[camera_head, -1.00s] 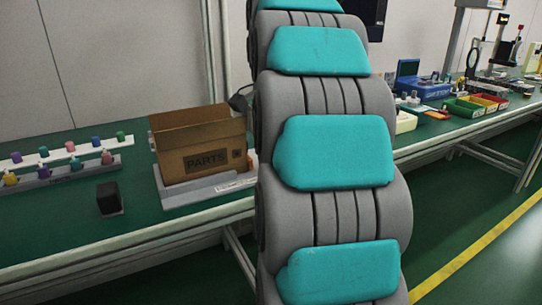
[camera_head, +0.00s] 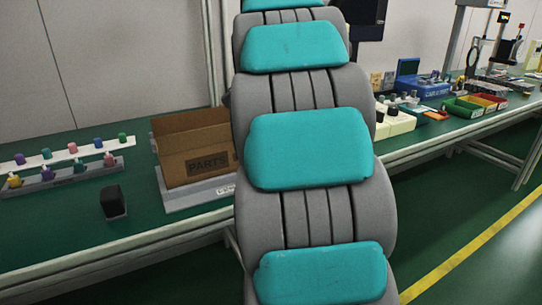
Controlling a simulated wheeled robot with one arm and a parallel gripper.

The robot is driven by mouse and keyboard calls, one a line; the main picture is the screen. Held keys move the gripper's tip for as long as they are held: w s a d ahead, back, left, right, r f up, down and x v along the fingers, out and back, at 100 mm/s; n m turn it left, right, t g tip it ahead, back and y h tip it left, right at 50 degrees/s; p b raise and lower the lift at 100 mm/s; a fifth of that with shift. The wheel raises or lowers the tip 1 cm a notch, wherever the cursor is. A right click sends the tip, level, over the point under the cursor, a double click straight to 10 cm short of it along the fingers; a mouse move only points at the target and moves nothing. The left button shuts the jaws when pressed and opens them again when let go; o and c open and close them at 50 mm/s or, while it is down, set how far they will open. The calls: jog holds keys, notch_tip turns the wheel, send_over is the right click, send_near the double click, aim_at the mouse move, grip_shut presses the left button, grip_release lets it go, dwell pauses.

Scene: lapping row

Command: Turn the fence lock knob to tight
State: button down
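No fence lock knob can be made out in the head view. My arm, grey with teal pads, stands upright through the middle and hides part of the bench behind it. My gripper is not in the picture. A small black block (camera_head: 114,202) stands on the green bench at the left; I cannot tell what it is. A grey plate (camera_head: 197,195) lies under the parts box, and its right end is hidden by my arm.
Racks with coloured knobs (camera_head: 62,170) lie at the left. A blue bin (camera_head: 424,87) and small coloured trays (camera_head: 475,104) stand on the right bench. The green floor at the lower right is clear.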

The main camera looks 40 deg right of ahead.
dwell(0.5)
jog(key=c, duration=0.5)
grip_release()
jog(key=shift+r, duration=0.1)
